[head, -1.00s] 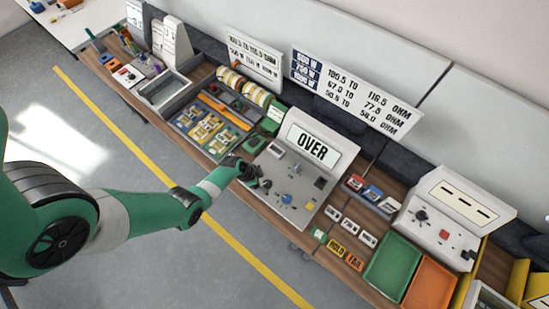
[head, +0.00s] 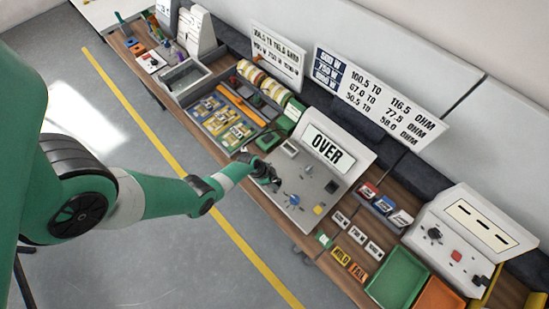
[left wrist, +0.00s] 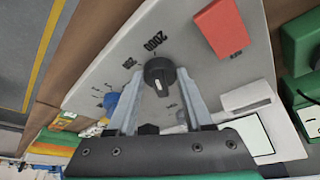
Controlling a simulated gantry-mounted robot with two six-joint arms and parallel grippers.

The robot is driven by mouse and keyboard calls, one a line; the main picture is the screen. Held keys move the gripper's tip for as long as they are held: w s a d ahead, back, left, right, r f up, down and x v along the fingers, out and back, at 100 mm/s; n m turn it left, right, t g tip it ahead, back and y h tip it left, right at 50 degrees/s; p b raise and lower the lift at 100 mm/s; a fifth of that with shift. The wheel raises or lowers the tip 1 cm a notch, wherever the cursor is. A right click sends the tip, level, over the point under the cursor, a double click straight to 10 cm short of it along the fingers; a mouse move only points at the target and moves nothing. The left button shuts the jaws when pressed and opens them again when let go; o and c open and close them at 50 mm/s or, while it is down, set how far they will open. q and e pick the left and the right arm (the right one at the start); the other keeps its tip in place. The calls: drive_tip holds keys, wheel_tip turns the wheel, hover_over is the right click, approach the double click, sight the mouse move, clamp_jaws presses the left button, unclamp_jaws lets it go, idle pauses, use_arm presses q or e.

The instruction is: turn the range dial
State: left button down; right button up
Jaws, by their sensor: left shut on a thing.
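The range dial (left wrist: 160,73) is a round black knob with a white pointer mark on the grey meter panel, with "2000" and "200" printed beside it. My left gripper (left wrist: 158,78) has a finger on each side of the dial and is shut on it. In the head view my left gripper (head: 268,178) is over the left part of the meter panel (head: 305,180) and hides the dial. The meter display (head: 327,147) reads "OVER". My right gripper is not in view.
A red block (left wrist: 222,27) is close to the dial in the wrist view. Green tray (head: 397,278) and orange tray (head: 438,296) lie to the right; a parts tray is at left.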

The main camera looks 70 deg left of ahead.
use_arm(q)
drive_tip(key=shift+n, duration=0.4)
drive_tip(key=n, duration=0.1)
drive_tip(key=n+y, duration=0.1)
drive_tip(key=shift+d+n+p, duration=0.2)
drive_tip(key=shift+n+p, duration=0.1)
drive_tip(key=shift+p, duration=0.1)
drive_tip(key=n+y, duration=0.1)
drive_tip(key=n, duration=0.1)
drive_tip(key=shift+d+n, duration=0.1)
drive_tip(key=shift+n, duration=0.2)
drive_tip(key=n+y, duration=0.1)
drive_tip(key=n, duration=0.1)
drive_tip(key=shift+w+n+g, duration=0.15)
drive_tip(key=shift+n+g, duration=0.15)
drive_tip(key=shift+d+n+g+y+b, duration=0.15)
drive_tip(key=shift+n+g+y+b, duration=0.35)
drive_tip(key=shift+n, duration=1.1)
drive_tip(key=shift+c, duration=1.5)
unclamp_jaws()
